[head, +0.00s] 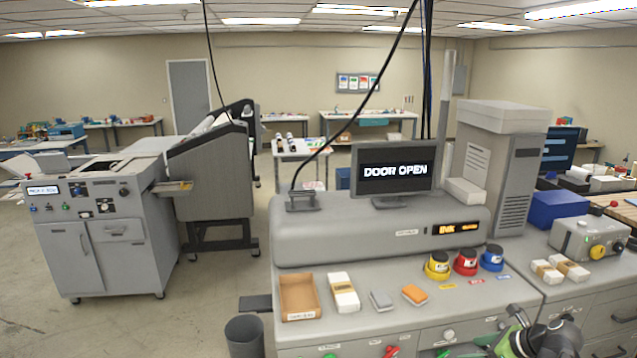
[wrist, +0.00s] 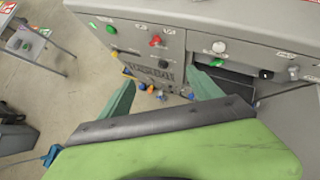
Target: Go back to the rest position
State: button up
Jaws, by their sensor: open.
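My gripper (wrist: 160,92) shows in the wrist view with its two green fingers spread apart and nothing between them. It is in front of the grey laminator cabinet (wrist: 190,20), which carries a red knob (wrist: 155,41), a green knob (wrist: 111,28) and a white knob (wrist: 219,47). In the head view part of my green and dark arm shows at the lower right, in front of the counter (head: 460,310); the fingertips cannot be made out there. The monitor (head: 395,168) on the machine reads DOOR OPEN.
On the counter stand a cardboard tray (head: 298,297), a white block (head: 343,292), a grey pad (head: 381,300), an orange pad (head: 415,294), and yellow (head: 438,264), red (head: 466,262) and blue (head: 492,257) pots. A grey bin (head: 245,336) stands at the left. Open floor (head: 190,310) lies beyond it.

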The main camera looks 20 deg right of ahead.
jog(key=w+a+f+n+g+y+b, duration=0.1)
jog(key=w+a+f+n+b, duration=0.15)
jog(key=w+a, duration=0.4)
jog(key=w+a+f+n+g+y+b, duration=0.15)
jog(key=w+a+f, duration=0.25)
jog(key=a, duration=0.6)
jog(key=a+f+n+g+h+b, duration=0.25)
jog(key=a+f+n+b, duration=0.4)
jog(key=a, duration=0.75)
jog(key=a+f+n+g+h+b, duration=0.1)
jog(key=a+f+n+g+b, duration=0.2)
jog(key=a+f+n, duration=0.75)
jog(key=r+n, duration=0.1)
jog(key=n, duration=0.2)
jog(key=s+r+n+h, duration=0.1)
jog(key=n, duration=0.3)
jog(key=r+n+h, duration=0.1)
jog(key=n, duration=0.2)
jog(key=shift+s+r, duration=0.2)
jog(key=shift+s, duration=0.05)
